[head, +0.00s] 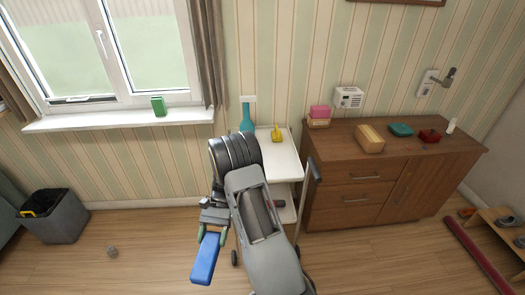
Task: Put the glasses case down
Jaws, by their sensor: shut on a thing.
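The glasses case (206,260) is a long blue box with rounded edges, seen in the head view at lower centre. My gripper (212,234) is shut on its upper end, with a green-tipped finger on each side. The case is tilted and hangs out from the gripper over the wooden floor, left of the white trolley. The gripped end is partly hidden between the fingers.
A white trolley (287,164) holds a teal bottle (247,119) and a yellow item (277,134); my arm covers part of it. A brown cabinet (335,188) bears several boxes. The windowsill (75,121) holds a green box (159,106). A grey bin (58,222) stands left.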

